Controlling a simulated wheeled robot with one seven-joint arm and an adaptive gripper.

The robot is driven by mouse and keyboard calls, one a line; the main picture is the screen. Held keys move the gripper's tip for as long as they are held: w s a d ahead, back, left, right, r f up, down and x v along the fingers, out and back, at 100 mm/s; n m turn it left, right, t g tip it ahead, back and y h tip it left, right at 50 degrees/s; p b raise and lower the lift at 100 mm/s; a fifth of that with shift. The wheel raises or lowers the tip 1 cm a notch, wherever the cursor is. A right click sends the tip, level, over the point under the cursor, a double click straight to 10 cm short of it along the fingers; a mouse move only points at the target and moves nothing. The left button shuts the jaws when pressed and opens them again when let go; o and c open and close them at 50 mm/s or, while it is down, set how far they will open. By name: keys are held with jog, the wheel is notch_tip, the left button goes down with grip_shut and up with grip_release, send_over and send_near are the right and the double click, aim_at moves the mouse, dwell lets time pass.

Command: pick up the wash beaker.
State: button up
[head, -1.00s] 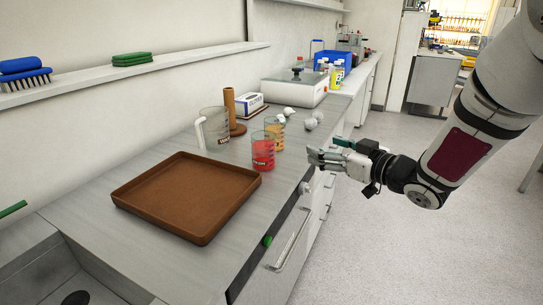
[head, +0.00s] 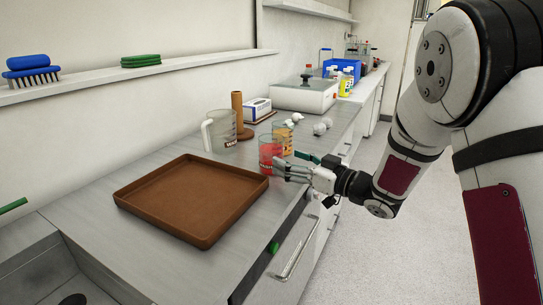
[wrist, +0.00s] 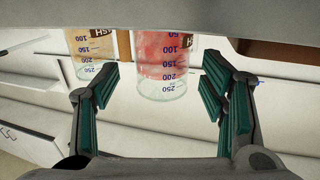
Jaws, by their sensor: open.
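A glass beaker with red contents (head: 268,150) stands near the counter's front edge. In the wrist view this red beaker (wrist: 163,60) shows upside down between the fingers. A beaker with amber contents (head: 284,137) stands just behind it and shows at upper left in the wrist view (wrist: 97,45). A larger clear jug (head: 219,132) with a handle stands farther left. Their dark labels are partly cut off or too small to read surely; the amber beaker's seems to end in "SH". My gripper (head: 287,168) is open and empty, its fingers at the red beaker's right; contact cannot be told.
A brown tray (head: 150,197) lies left of the beakers. A brown cylinder (head: 238,108), a glove box (head: 257,107) and several pale round items (head: 320,128) stand behind. A sink (head: 62,275) is at lower left. The aisle floor right is clear.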

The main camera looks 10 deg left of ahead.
aim_at(271, 154)
jog(key=x, duration=0.3)
jog(key=shift+a+f+b, duration=0.3)
jog(key=shift+a+f, duration=0.1)
jog(key=shift+a, duration=0.05)
jog(key=shift+w+a+r, duration=0.1)
jog(key=shift+w+a, duration=0.35)
jog(key=shift+a, duration=0.05)
jog(key=shift+c, duration=0.5)
jog(key=c, duration=0.9)
jog(key=shift+r, duration=0.1)
